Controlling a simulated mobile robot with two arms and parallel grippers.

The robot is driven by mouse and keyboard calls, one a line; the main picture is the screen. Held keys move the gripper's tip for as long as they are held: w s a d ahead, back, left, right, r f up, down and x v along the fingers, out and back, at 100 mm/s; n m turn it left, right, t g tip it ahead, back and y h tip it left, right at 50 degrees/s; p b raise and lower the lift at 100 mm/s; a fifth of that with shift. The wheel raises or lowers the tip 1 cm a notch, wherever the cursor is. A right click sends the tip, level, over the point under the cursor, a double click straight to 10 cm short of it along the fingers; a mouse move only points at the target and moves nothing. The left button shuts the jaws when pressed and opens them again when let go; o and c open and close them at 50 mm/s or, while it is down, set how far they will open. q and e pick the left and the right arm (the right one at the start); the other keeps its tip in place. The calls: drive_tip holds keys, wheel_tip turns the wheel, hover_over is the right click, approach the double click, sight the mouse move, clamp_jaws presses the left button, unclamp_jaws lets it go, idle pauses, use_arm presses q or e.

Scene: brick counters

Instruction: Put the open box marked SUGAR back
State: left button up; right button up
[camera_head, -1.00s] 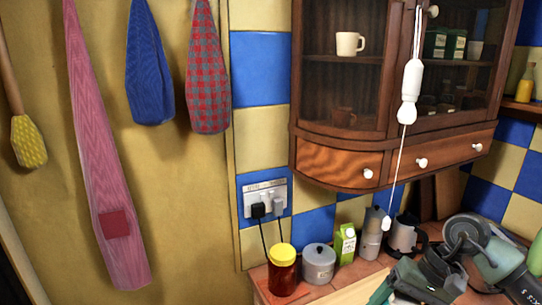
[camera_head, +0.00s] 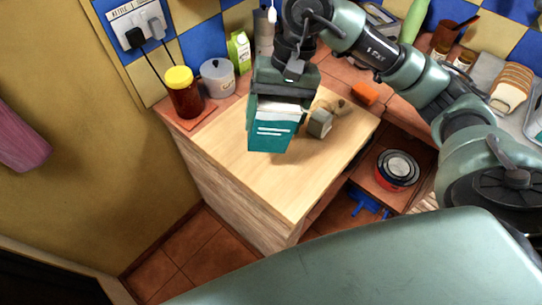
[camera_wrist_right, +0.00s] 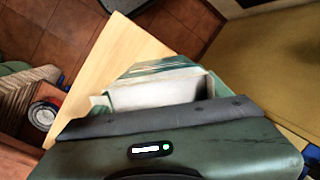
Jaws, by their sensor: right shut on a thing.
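My right gripper (camera_head: 283,88) is shut on a teal open box (camera_head: 270,135) with white lines on its front, held above the pale wooden worktop. I cannot read the word SUGAR on it. The right wrist view shows the box (camera_wrist_right: 155,68) with its top open and white contents (camera_wrist_right: 155,92) inside, beyond the gripper's dark edge (camera_wrist_right: 150,120). Part of the box is hidden by the gripper. My left gripper is not in view.
A yellow-lidded jar (camera_head: 185,95), a grey lidded pot (camera_head: 217,78) and a green-white carton (camera_head: 238,50) stand at the back left. A grey block (camera_head: 320,123) and an orange block (camera_head: 365,94) lie right of the box. The worktop's front (camera_head: 285,195) is clear.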

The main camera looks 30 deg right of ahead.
drive_tip(key=w+d+r+m+h, duration=0.1)
drive_tip(key=w+r+m+h, duration=0.15)
drive_tip(key=r+m, duration=0.2)
drive_tip(key=shift+g+y, duration=0.3)
drive_tip(key=shift+y, duration=0.05)
drive_tip(key=f+p, duration=0.1)
drive_tip(key=f, duration=0.5)
drive_tip(key=f+p, duration=0.1)
drive_tip(key=f, duration=0.5)
drive_tip(key=w+f+p, duration=0.1)
drive_tip(key=f, duration=0.5)
drive_tip(key=shift+d+f+p, duration=0.1)
drive_tip(key=shift+d+p, duration=0.15)
drive_tip(key=shift+p, duration=0.05)
drive_tip(key=shift+f, duration=0.25)
drive_tip(key=shift+f+b, duration=0.2)
drive_tip(key=shift+b, duration=0.1)
drive_tip(key=o, duration=1.9)
